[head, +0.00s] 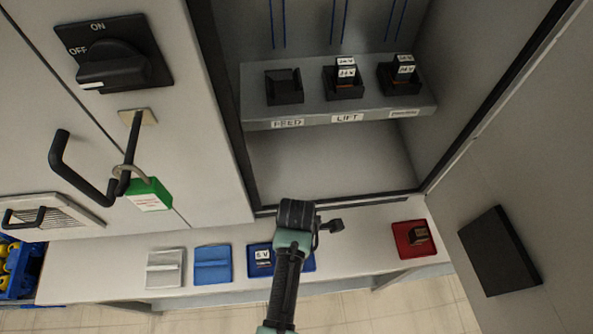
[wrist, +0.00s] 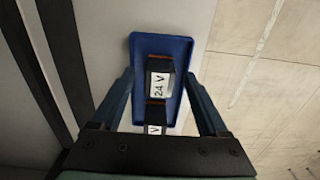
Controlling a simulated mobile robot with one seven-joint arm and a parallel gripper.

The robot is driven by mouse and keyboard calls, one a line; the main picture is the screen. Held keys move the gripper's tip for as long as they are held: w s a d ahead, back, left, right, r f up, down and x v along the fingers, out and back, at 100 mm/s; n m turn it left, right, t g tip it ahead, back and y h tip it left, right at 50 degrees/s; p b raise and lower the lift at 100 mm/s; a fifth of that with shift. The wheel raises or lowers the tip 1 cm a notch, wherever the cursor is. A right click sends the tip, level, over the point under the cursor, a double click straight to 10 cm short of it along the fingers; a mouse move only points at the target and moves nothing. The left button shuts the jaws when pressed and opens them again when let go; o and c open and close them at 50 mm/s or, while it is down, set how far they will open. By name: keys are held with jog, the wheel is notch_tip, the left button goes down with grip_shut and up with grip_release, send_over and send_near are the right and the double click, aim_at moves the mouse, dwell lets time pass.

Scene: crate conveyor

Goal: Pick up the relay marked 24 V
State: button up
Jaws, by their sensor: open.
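The relay marked 24 V (wrist: 159,80) lies in the dark blue tray (wrist: 194,52) in the wrist view, label facing the camera. A second relay (wrist: 155,118) sits just nearer in the same tray; only a "V" shows on its label. My gripper (wrist: 160,76) is open, with its fingers on either side of the 24 V relay and nothing gripped; I cannot tell the exact height. In the head view my gripper (head: 297,215) is over the dark blue tray (head: 307,262) and hides much of it. A relay marked 5 V (head: 262,258) shows at its left.
On the ledge (head: 355,262) are a grey tray (head: 165,268), a lighter blue tray (head: 212,264) and a red tray (head: 407,250) with a relay. Above, the cabinet holds an empty FEED socket (head: 284,87) and two filled sockets. An open door (head: 540,190) stands right.

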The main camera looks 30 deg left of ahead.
jog(key=shift+c, duration=0.3)
grip_shut()
dwell(0.3)
